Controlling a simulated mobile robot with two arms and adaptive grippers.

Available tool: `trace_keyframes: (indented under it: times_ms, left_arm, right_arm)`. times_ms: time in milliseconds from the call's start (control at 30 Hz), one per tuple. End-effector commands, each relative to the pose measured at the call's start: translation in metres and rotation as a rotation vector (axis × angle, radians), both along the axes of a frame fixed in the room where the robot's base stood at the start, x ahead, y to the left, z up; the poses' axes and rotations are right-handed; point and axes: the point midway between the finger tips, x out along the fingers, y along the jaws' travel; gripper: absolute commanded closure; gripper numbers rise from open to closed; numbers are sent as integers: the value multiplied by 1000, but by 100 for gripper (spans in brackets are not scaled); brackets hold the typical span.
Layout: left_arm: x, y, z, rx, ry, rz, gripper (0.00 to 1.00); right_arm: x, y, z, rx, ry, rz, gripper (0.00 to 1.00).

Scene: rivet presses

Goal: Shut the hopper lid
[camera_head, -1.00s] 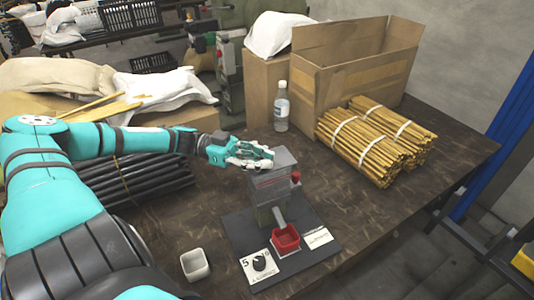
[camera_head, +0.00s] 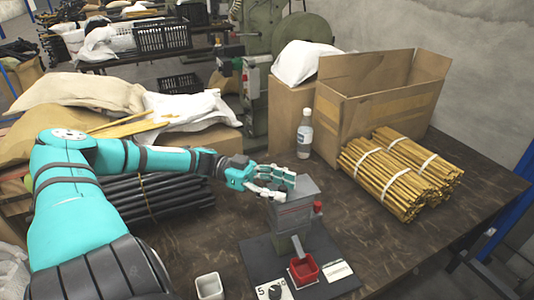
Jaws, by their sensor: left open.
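The grey hopper (camera_head: 292,215) stands upright on a dark base plate (camera_head: 258,248) near the table's middle. Its flat grey lid (camera_head: 305,188) appears to lie across the top; whether it is fully down I cannot tell. My left gripper (camera_head: 282,188) is open and empty at the top left edge of the hopper, with its fingers pointing right. The fingers overlap the lid's left edge in this view, and I cannot tell if they touch it. My right gripper is not in view.
A red tray (camera_head: 303,268) sits at the hopper's foot, with a dark knob (camera_head: 275,292) beside it. A white cup (camera_head: 209,287) stands at front left. A bottle (camera_head: 305,134), a cardboard box (camera_head: 375,105) and tied rod bundles (camera_head: 400,175) stand behind and right. Black rods (camera_head: 150,198) lie left.

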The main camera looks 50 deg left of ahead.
Motion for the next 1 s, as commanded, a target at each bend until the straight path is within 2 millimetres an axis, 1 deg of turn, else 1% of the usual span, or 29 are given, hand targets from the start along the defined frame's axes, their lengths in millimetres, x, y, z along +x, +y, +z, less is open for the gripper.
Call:
trace_keyframes:
  times_ms: [167,400,533,700,1000]
  left_arm:
    - [-10,27,-1,8,5,3,56]
    - [-29,75,0,6,2,5,56]
    - [-36,94,0,4,0,5,56]
    - [-42,106,0,4,1,3,56]
    - [-43,108,0,3,1,2,56]
  right_arm:
    - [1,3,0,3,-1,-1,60]
    - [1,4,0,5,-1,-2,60]
    - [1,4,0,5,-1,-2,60]
    - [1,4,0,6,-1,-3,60]
    - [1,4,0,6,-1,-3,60]
